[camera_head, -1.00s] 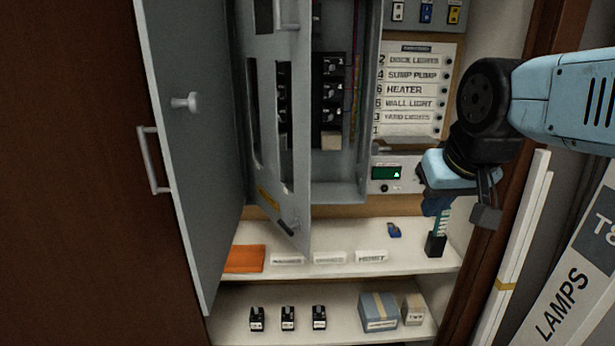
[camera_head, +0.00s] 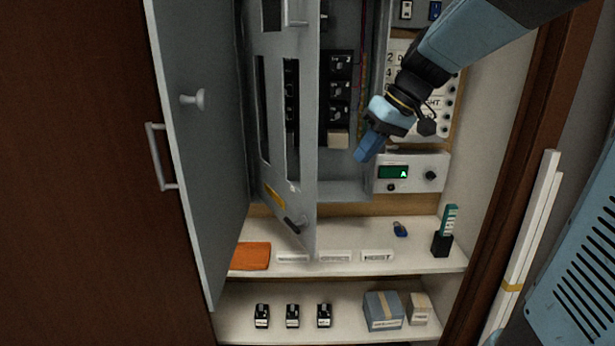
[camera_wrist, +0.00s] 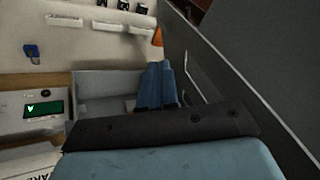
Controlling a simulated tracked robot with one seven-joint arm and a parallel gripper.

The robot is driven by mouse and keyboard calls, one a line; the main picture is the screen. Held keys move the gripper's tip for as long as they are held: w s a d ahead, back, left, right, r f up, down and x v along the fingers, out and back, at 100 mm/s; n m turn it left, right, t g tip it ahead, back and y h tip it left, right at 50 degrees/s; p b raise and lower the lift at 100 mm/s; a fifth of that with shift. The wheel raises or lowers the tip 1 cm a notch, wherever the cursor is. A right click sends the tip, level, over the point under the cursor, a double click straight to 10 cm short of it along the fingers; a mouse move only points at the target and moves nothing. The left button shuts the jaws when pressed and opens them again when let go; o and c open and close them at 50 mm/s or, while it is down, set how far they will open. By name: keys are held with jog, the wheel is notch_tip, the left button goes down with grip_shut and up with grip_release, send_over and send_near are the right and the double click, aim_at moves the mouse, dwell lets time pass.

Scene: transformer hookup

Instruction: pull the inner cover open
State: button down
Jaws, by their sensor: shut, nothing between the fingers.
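The inner cover (camera_head: 305,180) is a grey panel with long slots, a yellow label and a black latch near its lower end. It stands swung partly out from the grey breaker box (camera_head: 345,189), with black breakers showing to its right. My gripper (camera_head: 363,154) is shut and empty. In the head view it is in front of the box's right side, to the right of the cover and apart from it. In the wrist view my blue fingers (camera_wrist: 157,88) are together, and the cover (camera_wrist: 205,78) is just right of them; I cannot tell the exact gap.
The grey outer door (camera_head: 195,150) stands open at left. A panel with a green display (camera_head: 393,172) is below the label board. The shelf (camera_head: 340,232) holds an orange cloth (camera_head: 250,256), white labels, a blue item (camera_head: 400,229) and a black holder (camera_head: 442,244).

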jog(key=w+n+y, duration=0.1)
jog(key=w, duration=0.3)
send_near(301, 192)
notch_tip(301, 192, down, 4)
jog(key=w+a, duration=0.1)
jog(key=w, duration=0.1)
jog(key=shift+a+f+y, duration=0.2)
jog(key=shift+a+y, duration=0.1)
jog(key=shift+a, duration=0.25)
jog(key=shift+s, duration=0.1)
